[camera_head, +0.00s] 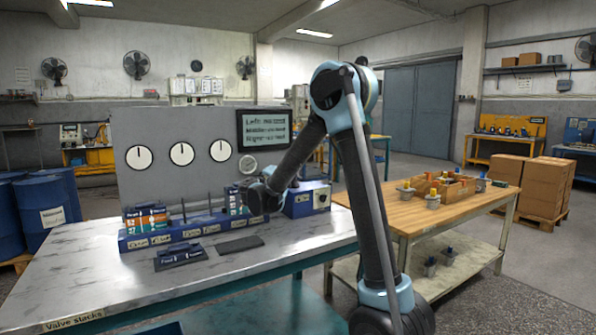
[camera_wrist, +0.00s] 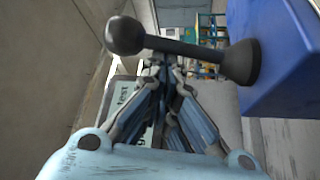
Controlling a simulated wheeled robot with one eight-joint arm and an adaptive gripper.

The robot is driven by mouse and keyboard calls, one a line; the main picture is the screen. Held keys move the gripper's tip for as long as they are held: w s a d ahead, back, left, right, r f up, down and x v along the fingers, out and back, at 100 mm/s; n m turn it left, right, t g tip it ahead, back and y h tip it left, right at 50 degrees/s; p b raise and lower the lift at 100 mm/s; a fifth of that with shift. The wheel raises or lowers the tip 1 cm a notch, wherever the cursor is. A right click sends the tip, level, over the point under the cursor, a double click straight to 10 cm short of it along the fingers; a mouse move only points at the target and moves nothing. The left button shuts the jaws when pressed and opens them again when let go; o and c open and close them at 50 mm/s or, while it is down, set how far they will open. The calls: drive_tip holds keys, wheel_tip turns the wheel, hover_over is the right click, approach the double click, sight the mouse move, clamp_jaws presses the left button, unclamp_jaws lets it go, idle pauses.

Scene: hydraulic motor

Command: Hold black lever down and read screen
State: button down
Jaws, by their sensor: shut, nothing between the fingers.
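The black lever (camera_wrist: 185,47) crosses the wrist view, its ball knob at the left and its flared base on the side of a blue box (camera_wrist: 275,65). My gripper (camera_wrist: 160,64) is shut and empty, its fingertips right by the lever shaft; I cannot tell whether they touch. In the head view the blue box (camera_head: 308,200) stands at the bench's right end beside my wrist; the lever is not clear there. The dark screen (camera_head: 264,130) on the grey panel is lit with three lines, seemingly starting Left, Middle and Right; the rest is too small to read.
Labelled blue blocks (camera_head: 165,238) and a dark flat plate (camera_head: 240,244) lie on the marble bench (camera_head: 90,262). A wooden table (camera_head: 470,205) stands at right.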

drive_tip(key=shift+s+d+f, duration=0.15)
drive_tip(key=shift+s+d, duration=0.25)
drive_tip(key=shift+d, duration=0.05)
drive_tip(key=shift+s, duration=0.1)
idle(1.0)
idle(1.6)
